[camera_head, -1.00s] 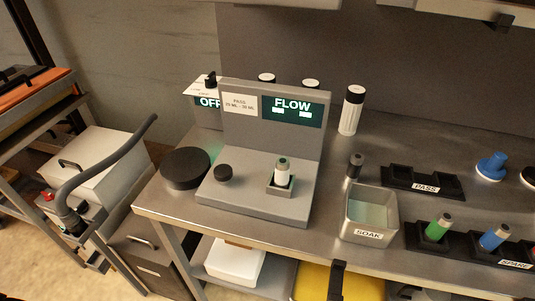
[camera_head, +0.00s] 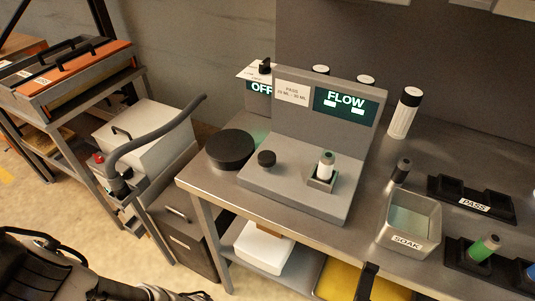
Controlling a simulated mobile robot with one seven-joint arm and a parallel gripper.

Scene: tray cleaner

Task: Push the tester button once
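The tester (camera_head: 300,190) is a grey unit with an upright back panel, standing on the metal bench. A round black button (camera_head: 267,158) sits on the left of its base and looks raised. A small vial with a green top (camera_head: 326,165) stands upright in a square holder on the right of the base. The display (camera_head: 345,106) reads "FLOW" above two small light boxes. A label (camera_head: 292,92) beside it reads "PASS" with a small range in ML.
A black round disc (camera_head: 230,149) lies left of the tester. A "SOAK" bin (camera_head: 409,238), a black "PASS" rack (camera_head: 473,204) and a dark vial (camera_head: 401,170) are on the right. A bent grey hose (camera_head: 160,140) rises left of the bench. Dark parts fill the lower left corner.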

